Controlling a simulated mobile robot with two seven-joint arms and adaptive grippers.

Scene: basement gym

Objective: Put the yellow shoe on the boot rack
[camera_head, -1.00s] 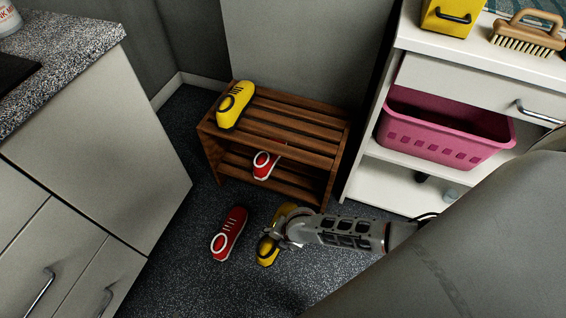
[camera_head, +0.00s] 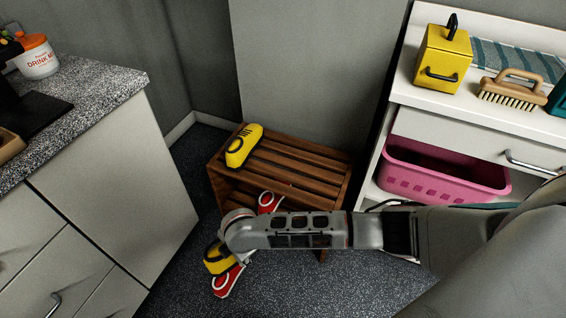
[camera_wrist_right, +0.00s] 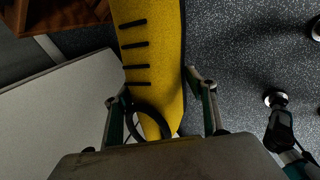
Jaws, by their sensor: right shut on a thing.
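The boot rack (camera_head: 303,172) is a low brown slatted wooden rack against the wall; its corner shows in the right wrist view (camera_wrist_right: 65,14). One yellow shoe (camera_head: 243,146) lies on the left end of its top. My right gripper (camera_head: 228,243) is shut on another yellow shoe (camera_head: 217,260), in front of the rack and above the floor. In the right wrist view this yellow shoe (camera_wrist_right: 152,55) sits between the two fingers. My right arm hides part of the rack's front and lower shelf. My left gripper is not in view.
A red shoe (camera_head: 269,201) is on the lower shelf. A grey cabinet (camera_head: 120,190) stands left, a white shelf unit with a pink basket (camera_head: 440,172) right. The rack's top is clear right of its shoe.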

